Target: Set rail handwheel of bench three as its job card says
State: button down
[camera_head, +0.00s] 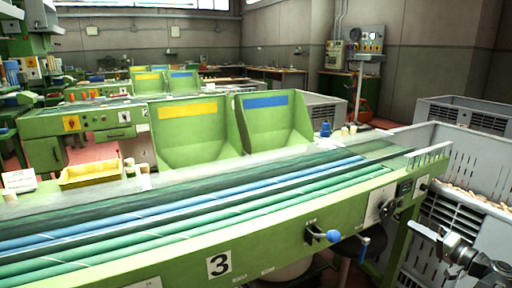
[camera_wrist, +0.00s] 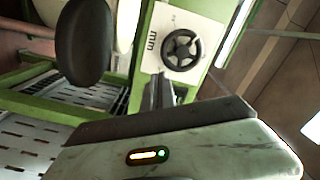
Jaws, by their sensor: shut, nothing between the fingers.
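The handwheel also shows in the wrist view (camera_wrist: 181,50), spoked, on the white plate marked "mm" (camera_wrist: 160,32). My gripper (camera_head: 416,228) is at the lower right, in front of the handwheel plate. In the wrist view my fingers (camera_wrist: 160,78) are shut and empty, just below the wheel in the picture. A white card (camera_head: 19,180) stands at the far left; its text is too small to read.
A lever with a blue knob (camera_head: 333,236) juts from the bench front, left of the handwheel. A grey slatted crate (camera_head: 484,160) stands at the right, close by my arm. A dark round seat (camera_wrist: 84,42) shows beside the bench in the wrist view.

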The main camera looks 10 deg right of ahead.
jog(key=a+r+m+p, duration=0.1)
jog(key=m, duration=0.5)
jog(key=m+p, duration=0.8)
jog(key=m, duration=0.4)
send_near(385, 208)
notch_tip(385, 208, up, 4)
jog(key=w+d, duration=0.1)
jog(key=d, duration=0.1)
jog(key=x, duration=0.7)
jog(key=shift+w+d+f, duration=0.15)
jog(key=shift+d+f, duration=0.05)
jog(key=shift+f+b, duration=0.2)
jog(key=shift+b, duration=0.2)
